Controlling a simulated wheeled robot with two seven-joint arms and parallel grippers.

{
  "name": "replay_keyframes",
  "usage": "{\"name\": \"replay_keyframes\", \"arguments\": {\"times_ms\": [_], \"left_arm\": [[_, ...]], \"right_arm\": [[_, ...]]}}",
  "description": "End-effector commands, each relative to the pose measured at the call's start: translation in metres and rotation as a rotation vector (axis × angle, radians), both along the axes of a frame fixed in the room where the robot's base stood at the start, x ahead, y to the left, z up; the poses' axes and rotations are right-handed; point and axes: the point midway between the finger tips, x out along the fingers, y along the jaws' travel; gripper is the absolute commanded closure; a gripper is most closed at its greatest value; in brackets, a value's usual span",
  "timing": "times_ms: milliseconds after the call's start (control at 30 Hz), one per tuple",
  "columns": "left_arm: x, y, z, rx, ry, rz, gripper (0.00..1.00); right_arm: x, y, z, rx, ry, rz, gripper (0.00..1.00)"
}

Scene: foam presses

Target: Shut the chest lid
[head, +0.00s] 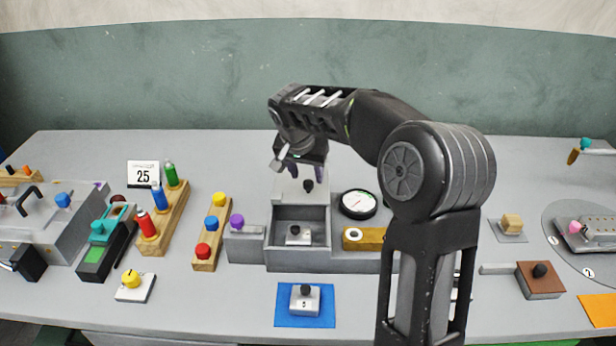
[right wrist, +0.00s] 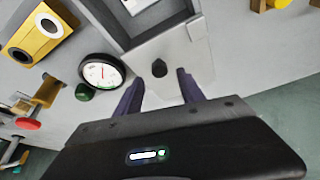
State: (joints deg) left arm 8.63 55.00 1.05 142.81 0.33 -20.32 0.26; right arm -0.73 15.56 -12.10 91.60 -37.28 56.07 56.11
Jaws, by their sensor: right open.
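The grey chest (head: 270,258) stands in the middle of the table with its top open. A small pale block with a dark knob (head: 298,238) lies inside. The chest lid (head: 288,194) is swung open at the back edge, a pale plate with a black knob (head: 308,186). In the right wrist view the lid (right wrist: 185,62) and its knob (right wrist: 159,68) show between and just beyond the fingertips. My right gripper (head: 306,172) is open over the lid, its purple fingers (right wrist: 157,84) either side of the knob's line, apparently not touching it. My left gripper is out of view.
A round dial (head: 358,204) and a yellow block (head: 364,239) sit right of the chest. A grey block with a purple knob (head: 244,244) adjoins its left. Peg racks (head: 165,222) stand further left. A blue mat (head: 283,311) lies in front.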

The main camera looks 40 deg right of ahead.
Motion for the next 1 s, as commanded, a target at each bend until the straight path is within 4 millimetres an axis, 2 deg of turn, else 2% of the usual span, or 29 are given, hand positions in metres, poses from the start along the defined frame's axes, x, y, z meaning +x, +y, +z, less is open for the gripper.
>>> {"name": "replay_keyframes", "arguments": {"times_ms": [100, 233, 567, 1000], "left_arm": [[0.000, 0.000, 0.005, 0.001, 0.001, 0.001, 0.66], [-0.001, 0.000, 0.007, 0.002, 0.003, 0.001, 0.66], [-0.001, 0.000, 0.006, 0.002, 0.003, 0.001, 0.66], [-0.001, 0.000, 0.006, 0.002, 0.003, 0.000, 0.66]], "right_arm": [[0.004, -0.006, -0.016, 0.000, 0.002, -0.001, 0.54], [0.007, -0.009, -0.027, -0.001, 0.001, 0.001, 0.54], [0.008, -0.010, -0.031, 0.001, -0.001, 0.000, 0.54], [0.008, -0.010, -0.031, 0.001, -0.001, 0.000, 0.90]]}}
